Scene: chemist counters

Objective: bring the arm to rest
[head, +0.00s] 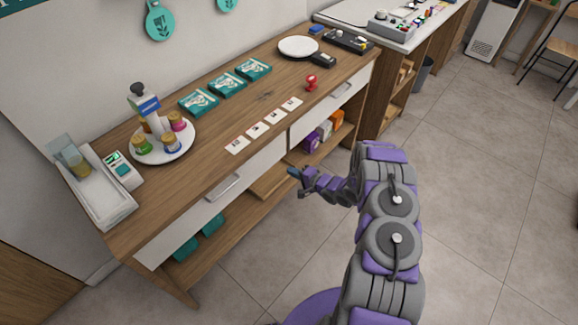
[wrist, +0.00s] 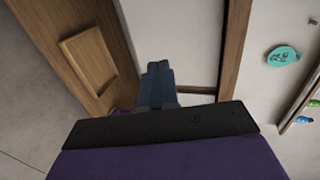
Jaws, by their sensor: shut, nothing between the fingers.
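My gripper (head: 293,173) is at the end of my purple and grey arm, in front of the wooden counter in the head view. It is apart from the counter top and holds nothing. In the wrist view my gripper (wrist: 157,68) shows as two dark blue fingers close together, shut and empty. My arm bends out over the floor on the right side of the head view.
The wooden counter (head: 265,98) has drawers and open shelves facing my gripper. A round white tray (head: 186,150) with small jars, teal packets (head: 228,85) and a red stamp (head: 311,82) stand on it. Tiled floor (head: 470,200) to the right is clear.

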